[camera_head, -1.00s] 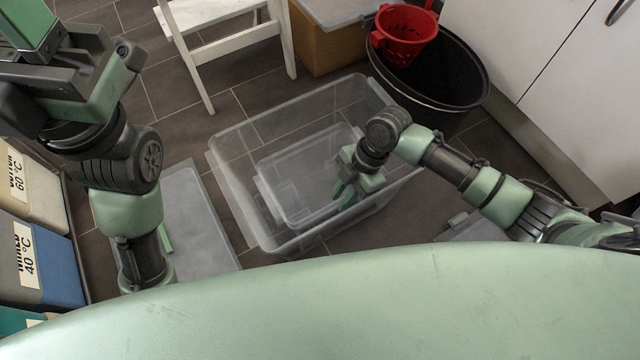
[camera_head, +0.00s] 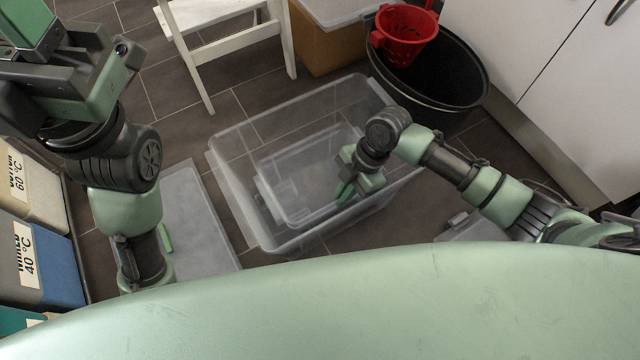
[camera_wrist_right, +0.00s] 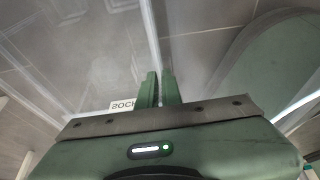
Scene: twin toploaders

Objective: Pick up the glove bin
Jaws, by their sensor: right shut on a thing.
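A smaller clear bin (camera_head: 291,226) stands inside a large clear bin (camera_head: 232,168) on the floor. No glove label is readable, so I cannot tell for sure which is the glove bin. My right gripper (camera_head: 344,192) is at the right front side of the smaller bin. Its two green fingers (camera_wrist_right: 161,88) are close together in the right wrist view, shut on a clear bin's thin wall. A white label (camera_wrist_right: 122,106) with reversed letters, like "SOCK", shows beside them. My left arm is at the left of the head view; its fingertips cannot be made out.
A grey lid-like panel (camera_head: 190,225) lies left of the large bin. Labelled laundry boxes (camera_head: 55,262) line the left edge. A white stool (camera_head: 236,36), a cardboard-coloured box (camera_head: 325,50) and a black tub (camera_head: 450,75) with a red basket (camera_head: 407,38) stand behind. White cabinets (camera_head: 575,80) bound the right.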

